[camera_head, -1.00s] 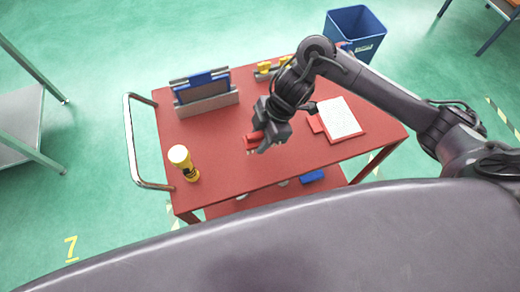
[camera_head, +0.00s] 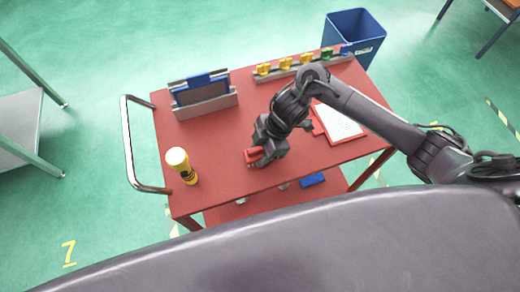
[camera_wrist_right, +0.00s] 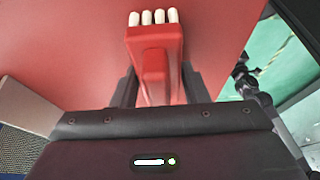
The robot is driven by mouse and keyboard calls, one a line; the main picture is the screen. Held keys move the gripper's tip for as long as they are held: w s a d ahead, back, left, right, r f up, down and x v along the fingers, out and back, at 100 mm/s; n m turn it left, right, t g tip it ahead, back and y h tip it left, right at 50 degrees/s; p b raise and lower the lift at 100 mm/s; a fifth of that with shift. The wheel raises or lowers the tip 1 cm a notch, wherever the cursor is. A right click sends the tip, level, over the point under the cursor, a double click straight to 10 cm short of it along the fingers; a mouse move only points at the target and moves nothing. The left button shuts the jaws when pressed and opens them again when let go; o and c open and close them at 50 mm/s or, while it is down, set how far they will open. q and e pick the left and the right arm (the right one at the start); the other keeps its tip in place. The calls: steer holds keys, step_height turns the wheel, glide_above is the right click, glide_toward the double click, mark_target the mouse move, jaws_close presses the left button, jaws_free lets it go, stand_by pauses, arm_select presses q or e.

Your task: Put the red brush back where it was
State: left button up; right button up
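The red brush (camera_head: 253,156) is in my right gripper (camera_head: 262,152), over the front middle of the red cart top (camera_head: 225,180). In the right wrist view the brush (camera_wrist_right: 155,50) lies between the two dark fingers (camera_wrist_right: 160,88), its pale bristle tufts pointing away from the gripper. The fingers flank its red body closely on both sides. I cannot tell whether the brush touches the cart top. My left gripper is not in view.
A grey-blue panel holder (camera_head: 203,92) stands at the back left. A rack (camera_head: 305,66) with coloured pieces lines the back edge. A red clipboard (camera_head: 340,122) lies right of my gripper. A blue bin (camera_head: 353,35) stands behind.

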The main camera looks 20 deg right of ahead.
steer(key=o, duration=0.3)
steer(key=shift+r, duration=0.15)
steer(key=p+v, duration=0.2)
steer(key=v, duration=1)
steer(key=shift+r, duration=0.1)
